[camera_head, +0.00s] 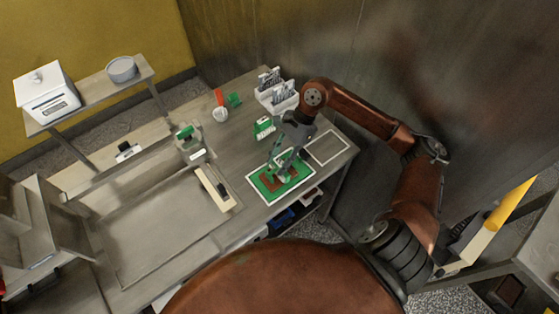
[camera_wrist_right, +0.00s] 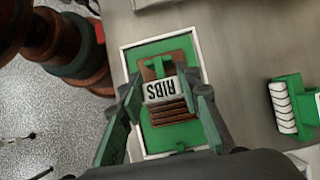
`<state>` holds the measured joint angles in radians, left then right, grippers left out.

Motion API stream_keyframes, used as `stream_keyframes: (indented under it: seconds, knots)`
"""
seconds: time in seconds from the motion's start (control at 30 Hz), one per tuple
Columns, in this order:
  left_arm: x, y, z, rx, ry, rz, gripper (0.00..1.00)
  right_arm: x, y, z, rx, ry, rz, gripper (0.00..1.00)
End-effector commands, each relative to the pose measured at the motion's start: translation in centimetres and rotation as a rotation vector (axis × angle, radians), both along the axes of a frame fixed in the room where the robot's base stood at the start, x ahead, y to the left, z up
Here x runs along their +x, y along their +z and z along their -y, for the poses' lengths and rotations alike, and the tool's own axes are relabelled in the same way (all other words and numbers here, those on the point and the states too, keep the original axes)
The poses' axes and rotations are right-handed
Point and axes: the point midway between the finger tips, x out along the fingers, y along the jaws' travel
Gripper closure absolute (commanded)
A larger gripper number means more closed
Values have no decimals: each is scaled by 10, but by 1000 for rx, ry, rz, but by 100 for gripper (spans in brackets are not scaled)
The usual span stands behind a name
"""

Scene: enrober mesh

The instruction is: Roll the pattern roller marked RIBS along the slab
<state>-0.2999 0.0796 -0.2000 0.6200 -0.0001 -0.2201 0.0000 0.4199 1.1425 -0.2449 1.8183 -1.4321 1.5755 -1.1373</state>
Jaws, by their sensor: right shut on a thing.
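My right gripper (camera_head: 288,160) is over the green mat (camera_head: 263,187) in the white frame. In the right wrist view my right gripper (camera_wrist_right: 161,100) is shut on the pattern roller (camera_wrist_right: 159,89), whose white label reads RIBS. The roller has a green handle part and lies over the brown slab (camera_wrist_right: 172,114); whether it touches the slab is hard to tell. Dark ribs cross the slab on the near side of the roller. The slab (camera_head: 271,181) also shows in the head view, partly hidden by the gripper. My left gripper is not in view.
Another green roller with a slanted pattern (camera_wrist_right: 284,107) stands beside the mat. A white-framed grey panel (camera_head: 327,147) lies right of the mat. White bins (camera_head: 276,98) stand at the back. A cream bar (camera_head: 214,189) lies to the left.

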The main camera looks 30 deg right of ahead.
Motion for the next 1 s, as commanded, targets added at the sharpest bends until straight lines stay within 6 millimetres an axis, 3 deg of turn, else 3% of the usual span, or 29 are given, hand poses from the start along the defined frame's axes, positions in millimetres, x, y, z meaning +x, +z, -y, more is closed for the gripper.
stream_keyframes:
  seconds: [1.0]
  knots:
    - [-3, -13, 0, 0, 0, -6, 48, -1, -1, -15, -2, 0, -1, 90]
